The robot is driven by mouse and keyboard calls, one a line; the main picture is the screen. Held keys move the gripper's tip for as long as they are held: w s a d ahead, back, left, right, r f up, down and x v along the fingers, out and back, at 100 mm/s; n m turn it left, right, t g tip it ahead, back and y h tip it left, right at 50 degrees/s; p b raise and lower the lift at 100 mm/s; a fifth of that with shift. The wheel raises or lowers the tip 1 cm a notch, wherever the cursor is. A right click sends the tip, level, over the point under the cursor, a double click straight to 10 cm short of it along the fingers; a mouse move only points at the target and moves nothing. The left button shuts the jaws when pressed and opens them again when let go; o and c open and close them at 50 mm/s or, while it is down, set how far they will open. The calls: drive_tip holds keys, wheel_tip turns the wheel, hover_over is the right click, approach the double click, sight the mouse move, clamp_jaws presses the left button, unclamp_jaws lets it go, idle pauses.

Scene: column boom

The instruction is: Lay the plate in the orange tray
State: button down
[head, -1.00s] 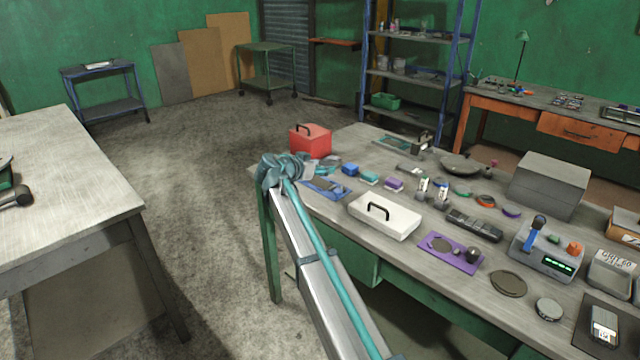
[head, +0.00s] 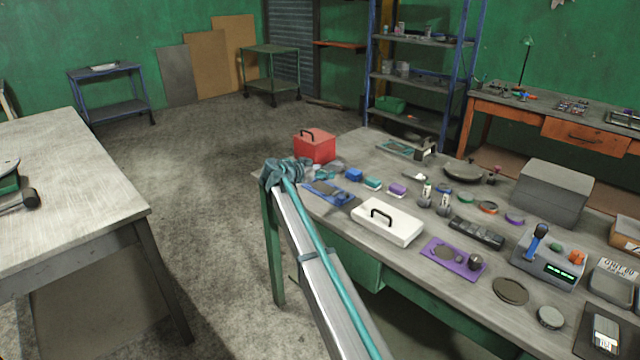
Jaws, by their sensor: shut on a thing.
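The end of my arm, with my gripper (head: 285,173), is at the left corner of the grey workbench, in front of the red box. Teal wrist links cover the fingers. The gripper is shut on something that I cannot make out. I cannot pick out an orange tray. A round dark dish (head: 463,172) lies at the back of the bench, and a flat dark disc (head: 510,291) lies near its front edge. I cannot tell whether either is the plate.
The workbench (head: 350,150) is crowded: a red box (head: 315,147), a white handled case (head: 388,222), a purple tray (head: 432,262) and a grey block (head: 550,193). Another table (head: 85,170) stands left, with open floor (head: 205,200) between.

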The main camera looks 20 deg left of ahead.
drive_tip(key=p, duration=0.2)
hover_over(320, 190)
wheel_tip(320, 190, down, 6)
drive_tip(key=shift+f, duration=1.55)
drive_tip(key=shift+f+b, duration=0.15)
drive_tip(key=shift+b, duration=0.25)
drive_tip(key=shift+c, duration=1.5)
unclamp_jaws()
drive_tip(key=shift+p, duration=0.95)
drive_tip(key=shift+o, duration=0.3)
drive_tip(key=b+v, duration=0.3)
drive_tip(key=v, duration=0.7)
drive_tip(key=shift+s+a, duration=0.2)
drive_tip(key=shift+s, duration=0.15)
